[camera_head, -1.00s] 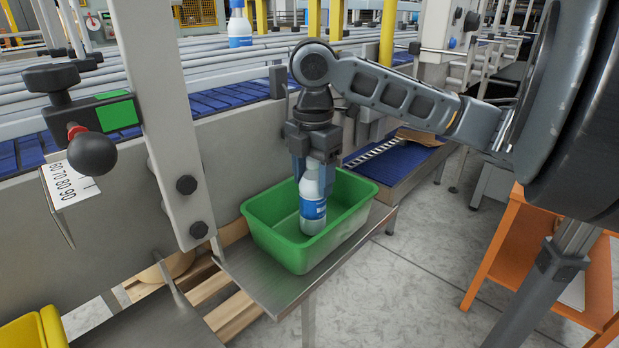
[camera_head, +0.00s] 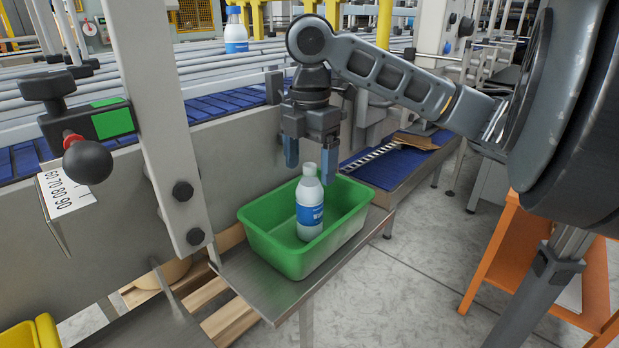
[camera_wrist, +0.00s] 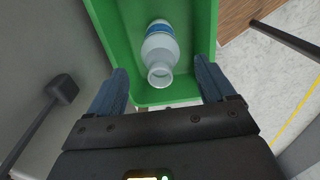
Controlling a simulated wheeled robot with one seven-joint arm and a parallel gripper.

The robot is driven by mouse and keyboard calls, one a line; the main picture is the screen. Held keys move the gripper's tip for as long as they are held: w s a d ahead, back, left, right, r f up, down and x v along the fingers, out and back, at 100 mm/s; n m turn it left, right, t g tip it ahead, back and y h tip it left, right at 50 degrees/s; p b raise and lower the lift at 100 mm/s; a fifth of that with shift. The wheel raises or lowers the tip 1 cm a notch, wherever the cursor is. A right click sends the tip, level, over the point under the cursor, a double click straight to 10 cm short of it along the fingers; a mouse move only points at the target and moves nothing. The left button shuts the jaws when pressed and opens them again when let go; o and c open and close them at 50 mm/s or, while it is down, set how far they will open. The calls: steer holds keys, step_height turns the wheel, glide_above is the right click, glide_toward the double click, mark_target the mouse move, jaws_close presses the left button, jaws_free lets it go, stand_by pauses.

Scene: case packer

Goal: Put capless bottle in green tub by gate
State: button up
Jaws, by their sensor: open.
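The capless bottle (camera_head: 309,207), white with a blue label, stands inside the green tub (camera_head: 267,254), tilted slightly if at all. Its open mouth shows in the wrist view, where the bottle (camera_wrist: 160,55) is in the tub (camera_wrist: 104,20). The tub rests on a metal shelf beside the machine. My gripper (camera_head: 311,164) is open and empty above the tub, its fingers apart on either side of the bottle's neck and clear of it. The gripper's blue fingers (camera_wrist: 160,88) also show wide apart in the wrist view.
Another white and blue bottle (camera_head: 236,32) stands on the conveyor at the back. A grey post (camera_head: 150,120) with a black knob is left of the tub. A yellow bin (camera_head: 30,335) is at the lower left. An orange stand (camera_head: 530,250) is on the right.

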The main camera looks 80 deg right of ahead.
step_height(320, 180, up, 8)
steer(key=shift+f, duration=0.15)
